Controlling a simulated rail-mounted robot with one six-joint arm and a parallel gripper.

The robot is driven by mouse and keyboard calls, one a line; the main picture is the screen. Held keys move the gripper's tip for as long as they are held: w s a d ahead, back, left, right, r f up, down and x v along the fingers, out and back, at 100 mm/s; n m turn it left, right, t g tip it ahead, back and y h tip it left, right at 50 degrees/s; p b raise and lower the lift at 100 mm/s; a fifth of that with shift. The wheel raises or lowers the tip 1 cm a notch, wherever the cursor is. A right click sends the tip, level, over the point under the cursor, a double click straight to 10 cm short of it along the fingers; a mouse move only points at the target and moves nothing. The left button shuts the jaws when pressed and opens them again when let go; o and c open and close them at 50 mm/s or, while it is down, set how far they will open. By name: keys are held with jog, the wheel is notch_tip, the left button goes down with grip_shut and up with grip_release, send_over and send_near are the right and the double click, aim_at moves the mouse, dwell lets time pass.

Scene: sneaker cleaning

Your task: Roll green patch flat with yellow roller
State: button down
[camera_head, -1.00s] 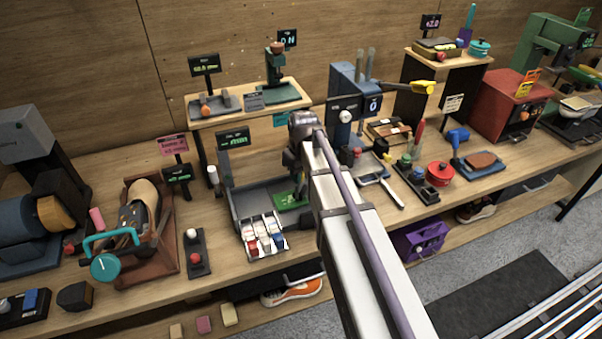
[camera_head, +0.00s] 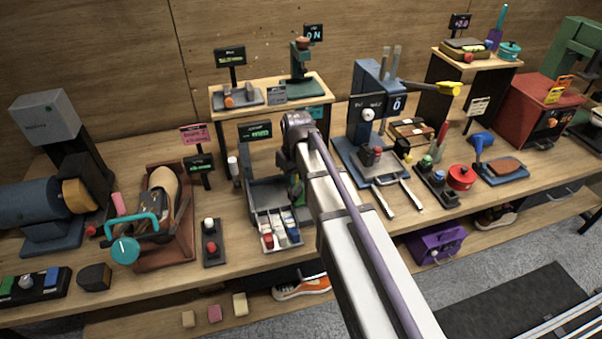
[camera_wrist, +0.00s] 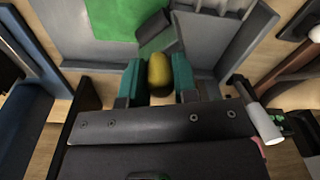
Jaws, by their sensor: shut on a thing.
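A dark grey block (camera_wrist: 158,40) lies just beyond the yellow piece, at the patch's edge. I cannot tell whether the roller touches the patch. In the head view, the grey tray (camera_head: 262,193) stands on the bench, and my arm hides most of the patch and the roller.
A rack of red, white and blue pieces (camera_head: 278,231) sits at the tray's front. A black two-button box (camera_head: 210,240) stands to its left, and a blue press (camera_head: 372,85) stands to the right. A raised shelf (camera_head: 225,109) is behind.

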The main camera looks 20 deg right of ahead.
jog(key=shift+r, duration=0.1)
notch_tip(320, 180, up, 6)
jog(key=p, duration=0.6)
jog(key=shift+d, duration=0.15)
notch_tip(320, 180, up, 3)
jog(key=p, duration=0.3)
